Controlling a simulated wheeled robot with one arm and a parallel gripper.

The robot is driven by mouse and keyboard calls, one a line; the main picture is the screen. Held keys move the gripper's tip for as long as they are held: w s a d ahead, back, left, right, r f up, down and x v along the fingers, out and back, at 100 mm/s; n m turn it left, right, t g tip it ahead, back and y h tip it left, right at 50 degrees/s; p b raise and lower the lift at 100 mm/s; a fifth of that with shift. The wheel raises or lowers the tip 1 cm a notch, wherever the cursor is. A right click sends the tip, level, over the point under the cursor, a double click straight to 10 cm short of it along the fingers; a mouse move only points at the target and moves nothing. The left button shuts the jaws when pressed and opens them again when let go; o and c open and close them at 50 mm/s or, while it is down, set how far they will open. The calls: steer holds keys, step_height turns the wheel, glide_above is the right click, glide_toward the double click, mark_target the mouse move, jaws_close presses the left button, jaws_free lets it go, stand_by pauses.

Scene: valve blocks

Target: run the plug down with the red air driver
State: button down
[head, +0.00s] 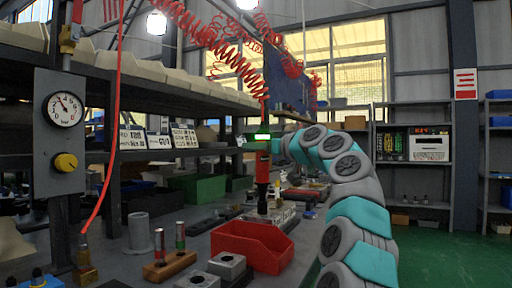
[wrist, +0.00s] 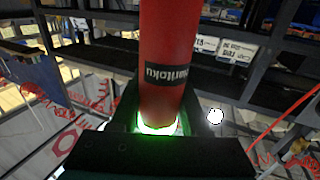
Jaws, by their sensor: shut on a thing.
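The red air driver (head: 262,170) stands upright in the head view, below a red coiled hose. My gripper (head: 263,143) is shut around its upper body, beside a green glow. The driver's dark lower end is over a grey metal block (head: 284,214) behind the red bin; I cannot tell whether it touches. In the wrist view the red driver (wrist: 168,50), with a dark label, fills the middle between the dark fingers, and a bright green-white ring shows at its end. I cannot make out the plug.
The open red bin (head: 252,246) stands in front of the driver. Metal blocks (head: 227,265) and a wooden holder with two pins (head: 169,265) are nearer on the bench. A gauge panel (head: 60,130) and a red hose (head: 112,130) are at left. Shelves rise behind.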

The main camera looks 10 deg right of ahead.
step_height(320, 180, up, 8)
steer(key=p, duration=0.7)
stand_by(0.5)
steer(key=shift+f, duration=0.1)
stand_by(0.8)
